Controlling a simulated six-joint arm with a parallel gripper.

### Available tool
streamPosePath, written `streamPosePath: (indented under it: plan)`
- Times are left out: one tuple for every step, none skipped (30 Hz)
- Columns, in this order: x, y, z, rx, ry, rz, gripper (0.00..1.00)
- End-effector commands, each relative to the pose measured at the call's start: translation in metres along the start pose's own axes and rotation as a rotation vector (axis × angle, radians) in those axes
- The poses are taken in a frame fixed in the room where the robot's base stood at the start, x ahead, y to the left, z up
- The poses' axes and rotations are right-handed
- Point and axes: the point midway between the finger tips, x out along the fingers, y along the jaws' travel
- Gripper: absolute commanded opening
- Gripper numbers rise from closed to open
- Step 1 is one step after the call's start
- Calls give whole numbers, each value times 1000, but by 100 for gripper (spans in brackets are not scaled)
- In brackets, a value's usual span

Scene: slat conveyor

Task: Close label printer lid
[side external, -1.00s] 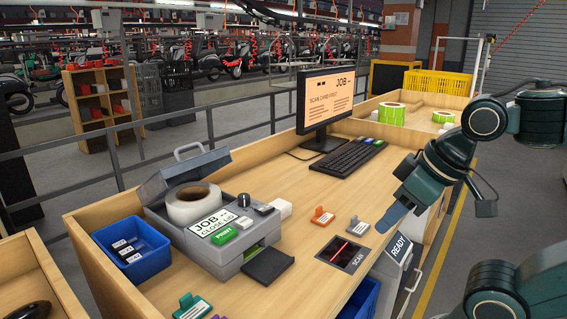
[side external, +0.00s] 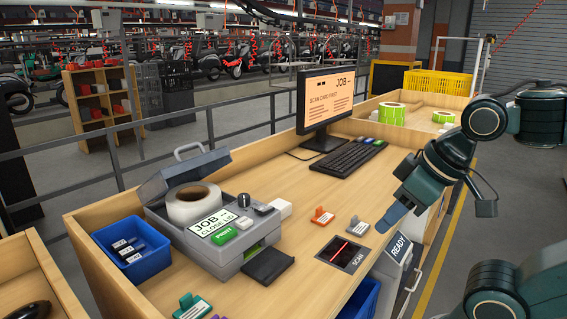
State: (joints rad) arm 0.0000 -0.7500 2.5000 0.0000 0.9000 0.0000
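The grey label printer (side external: 222,255) stands on the left part of the wooden bench. Its lid (side external: 183,172), with a handle on top, is raised at the back. A white label roll (side external: 193,205) sits exposed inside. A card reading "JOB CLOSE LID" (side external: 213,223) lies on the printer's front, beside a green print button (side external: 222,238). My gripper (side external: 392,218) is over the bench's right edge, above and right of the scanner plate, well apart from the printer. It points down and left. Its fingers look like one blue-grey tip, so I cannot tell whether it is open.
A scanner plate (side external: 345,254) with a red line and small orange (side external: 322,216) and grey (side external: 358,225) tagged stands lie between gripper and printer. A monitor (side external: 325,104) and keyboard (side external: 350,157) are behind. A blue bin (side external: 134,250) stands left of the printer.

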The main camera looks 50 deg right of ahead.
Motion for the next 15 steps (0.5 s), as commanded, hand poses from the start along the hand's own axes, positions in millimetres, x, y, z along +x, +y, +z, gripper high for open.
streamPosePath:
  plan:
    - [0, 0, 0, 0, 0, 0, 36]
    - [0, 0, 0, 0, 0, 0, 36]
    - [0, 0, 0, 0, 0, 0, 30]
    - [0, 0, 0, 0, 0, 0, 25]
    - [0, 0, -1, 0, 0, 0, 19]
    - [-1, 0, -2, 0, 1, 0, 11]
    - [-1, 0, -3, 0, 2, 0, 5]
    - [-2, 0, -5, 0, 3, 0, 0]
    - [-2, 0, -9, 0, 4, 1, 0]
    - [-3, 0, -12, -1, 5, 1, 0]
    - [-4, 0, -16, -1, 6, 1, 0]
    - [-6, 0, -23, -1, 10, 1, 0]
    - [-7, 0, -29, -1, 12, 2, 0]
    - [-9, 0, -36, -1, 15, 2, 0]
    - [-11, 0, -46, -1, 19, 3, 0]
